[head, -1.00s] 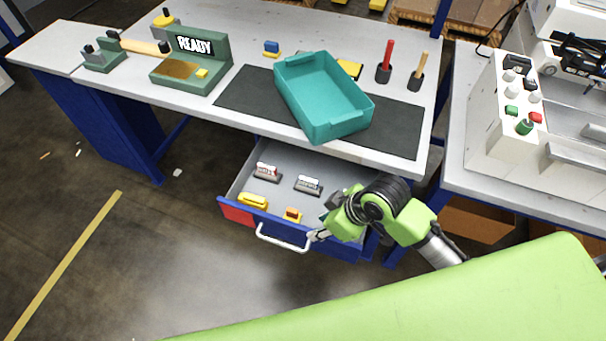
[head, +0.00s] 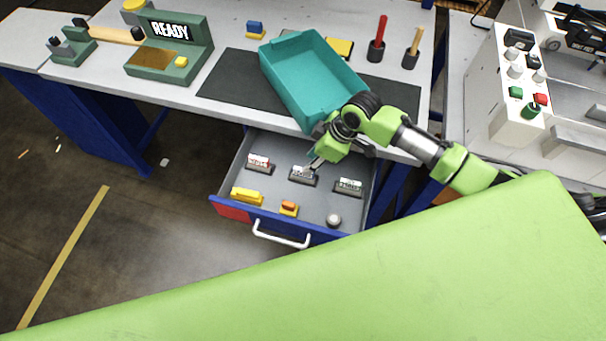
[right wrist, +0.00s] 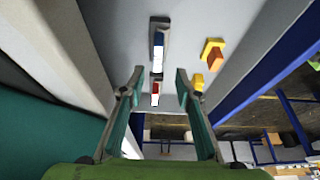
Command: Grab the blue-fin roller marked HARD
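The open drawer (head: 300,141) holds three dark-based rollers with pale labelled fins. The left one (head: 259,163) has red on it. The middle one (head: 302,176) lies under my right gripper (head: 312,165). The right one (head: 349,187) has a fin colour I cannot make out. No marking is legible. In the right wrist view my right gripper (right wrist: 159,76) is open with nothing between its fingertips. A roller with a blue fin (right wrist: 158,48) lies just beyond the fingertips, and a red-fin roller (right wrist: 155,94) shows farther back between the fingers. My left gripper is not in view.
The drawer also holds a yellow block (head: 246,195), an orange-and-yellow piece (head: 289,208) and a round grey knob (head: 334,220). Its handle (head: 281,237) faces front. A teal bin (head: 310,80) stands on the bench above, close to my right arm.

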